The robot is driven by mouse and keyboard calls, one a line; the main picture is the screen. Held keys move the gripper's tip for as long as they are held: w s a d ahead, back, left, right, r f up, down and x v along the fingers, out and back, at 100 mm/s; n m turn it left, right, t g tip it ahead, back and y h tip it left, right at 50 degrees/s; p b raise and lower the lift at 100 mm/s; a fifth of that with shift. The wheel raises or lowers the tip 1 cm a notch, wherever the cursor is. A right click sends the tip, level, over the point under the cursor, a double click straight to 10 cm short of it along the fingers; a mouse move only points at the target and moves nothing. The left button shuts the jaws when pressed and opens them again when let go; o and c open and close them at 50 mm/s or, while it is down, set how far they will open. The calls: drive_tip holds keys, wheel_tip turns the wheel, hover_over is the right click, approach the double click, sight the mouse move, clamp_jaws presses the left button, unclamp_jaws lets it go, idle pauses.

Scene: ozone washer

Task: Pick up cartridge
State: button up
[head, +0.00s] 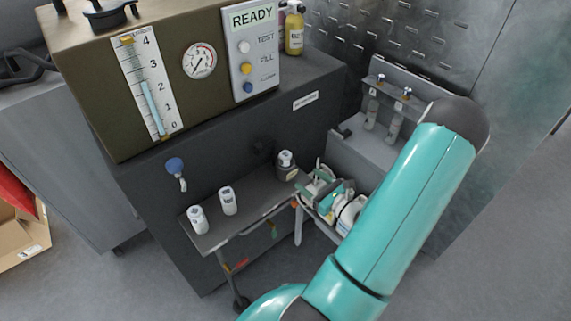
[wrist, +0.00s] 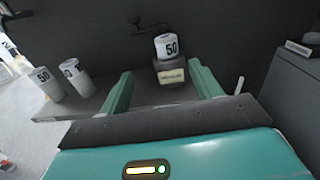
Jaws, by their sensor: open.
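Several white cylindrical cartridges marked "50" are in view. One cartridge (wrist: 168,44) stands upright in a dark labelled holder (wrist: 171,74), straight ahead of my gripper in the wrist view; it also shows in the head view (head: 285,157). Two more cartridges, one (head: 198,219) near the shelf's left end and one (head: 228,201) beside it, stand on the grey shelf (head: 248,207). My gripper (wrist: 161,84) is open, with its teal fingers apart to either side of the holder in the picture and nothing held. In the head view my arm partly blocks the right side.
The washer (head: 140,75) with gauge and READY panel rises behind the shelf. A blue-handled tap (head: 175,167) sticks out above the shelf's left part. A grey stand with small bottles (head: 372,110) is at right. The shelf's middle is clear.

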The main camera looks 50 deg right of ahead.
sight(290, 163)
drive_tip(key=shift+m+h, duration=0.3)
drive_tip(key=w, duration=0.2)
drive_tip(key=w+d, duration=0.1)
drive_tip(key=w, duration=0.4)
drive_tip(key=shift+w+d+f, duration=0.35)
drive_tip(key=w, duration=0.5)
drive_tip(key=shift+w+d+f, duration=0.25)
drive_tip(key=shift+w, duration=0.05)
drive_tip(key=shift+c, duration=0.4)
drive_tip(key=c, duration=1)
